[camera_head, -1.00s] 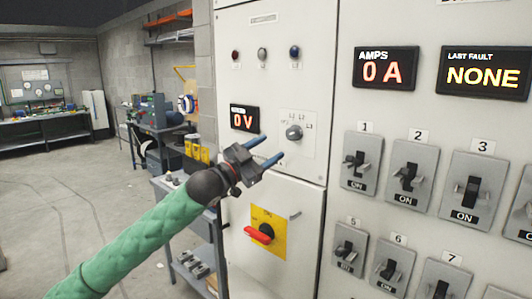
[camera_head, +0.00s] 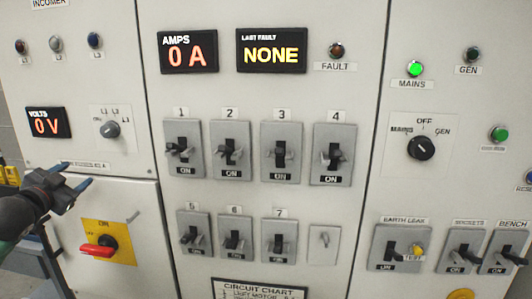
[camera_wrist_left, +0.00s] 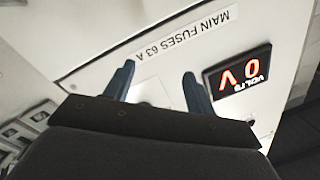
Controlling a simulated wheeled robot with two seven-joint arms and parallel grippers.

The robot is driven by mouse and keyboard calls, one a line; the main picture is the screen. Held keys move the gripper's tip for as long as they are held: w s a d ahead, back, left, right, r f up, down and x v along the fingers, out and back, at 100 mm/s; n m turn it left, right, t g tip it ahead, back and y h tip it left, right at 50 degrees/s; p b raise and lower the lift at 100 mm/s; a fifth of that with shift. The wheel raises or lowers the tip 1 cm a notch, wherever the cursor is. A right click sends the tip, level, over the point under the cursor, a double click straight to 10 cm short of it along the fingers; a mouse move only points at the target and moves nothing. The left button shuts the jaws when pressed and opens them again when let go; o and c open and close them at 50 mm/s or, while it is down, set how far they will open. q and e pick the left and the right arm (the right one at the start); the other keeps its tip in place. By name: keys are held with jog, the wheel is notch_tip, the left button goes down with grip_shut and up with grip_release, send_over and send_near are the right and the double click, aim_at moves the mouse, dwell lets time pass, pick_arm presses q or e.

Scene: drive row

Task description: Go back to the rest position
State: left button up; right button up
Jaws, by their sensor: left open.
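My left gripper (camera_head: 76,174) is at the left edge of the head view, in front of the incomer panel. Its two blue fingers are apart and nothing is between them. In the left wrist view the open fingers (camera_wrist_left: 160,72) point at a pale panel with a "MAIN FUSES 63 A" label (camera_wrist_left: 184,45), upside down in that view. I cannot tell whether the tips touch the panel. My right gripper is not in view.
Below the gripper is a red handle (camera_head: 97,251) on a yellow plate (camera_head: 122,254). The volts display (camera_head: 47,122) reads 0 V and the amps display (camera_head: 187,52) 0 A. Several breakers, such as breaker 3 (camera_head: 281,151), and a selector knob (camera_head: 421,147) stick out. The mains lamp (camera_head: 414,69) glows green.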

pick_arm(q)
jog(key=s+d+f+n+g+y, duration=0.1)
jog(key=s+f+g, duration=0.15)
jog(key=f, duration=0.75)
jog(key=s+d+f+n+g+y, duration=0.1)
jog(key=f+g+y, duration=0.15)
jog(key=f, duration=0.75)
jog(key=s+f+n+g+y, duration=0.1)
jog(key=f+g, duration=0.2)
jog(key=f, duration=0.6)
jog(key=s+d+f+g+h, duration=0.1)
jog(key=s+d+f, duration=0.2)
jog(key=f, duration=0.2)
jog(key=s+d+f+n+g, duration=0.1)
jog(key=s+d+f+g, duration=0.1)
jog(key=s+d+f, duration=0.3)
jog(key=d+f+g+h, duration=0.1)
jog(key=d+f, duration=0.1)
jog(key=f, duration=0.4)
jog(key=s+d+f+g+h, duration=0.2)
jog(key=s+d+f, duration=0.6)
jog(key=s+d, duration=0.3)
jog(key=s+d+f+n+g+h, duration=0.1)
jog(key=s+d+f+g+h, duration=0.1)
jog(key=s+d+f, duration=0.6)
jog(key=s+d, duration=0.4)
jog(key=d, duration=0.1)
jog(key=shift+d+f+g, duration=0.3)
jog(key=shift+d+f, duration=0.05)
jog(key=shift+a, duration=0.15)
